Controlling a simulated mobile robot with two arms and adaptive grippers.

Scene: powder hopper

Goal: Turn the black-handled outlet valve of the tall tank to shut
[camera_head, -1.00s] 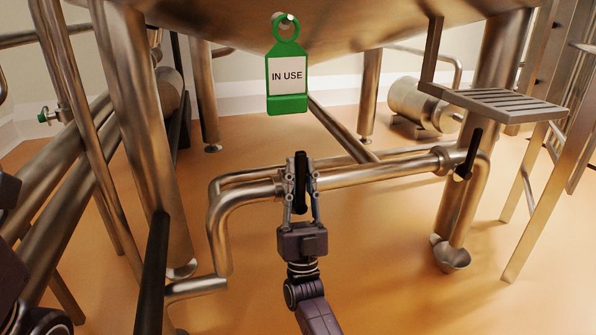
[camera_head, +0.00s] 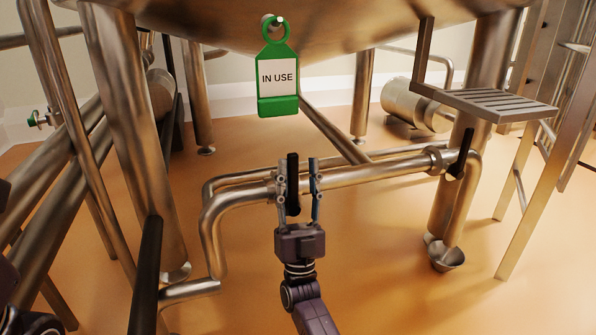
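A black valve handle (camera_head: 293,172) stands upright on the steel outlet pipe (camera_head: 352,176) below the tank (camera_head: 350,22). My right gripper (camera_head: 298,167) reaches up from below, its fingers spread on either side of this handle. The handle is close to the left finger, with a clear gap to the right finger. Whether the left finger touches it I cannot tell. A second black handle (camera_head: 461,154) sits at the pipe's right end, slightly tilted. Dark parts of my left arm show at the lower left edge; its fingers are not seen.
A green "IN USE" tag (camera_head: 278,105) hangs from the tank above my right gripper. A slatted metal step (camera_head: 500,103) is at the right. Thick tank legs (camera_head: 140,150) and a black bar (camera_head: 147,265) stand at the left.

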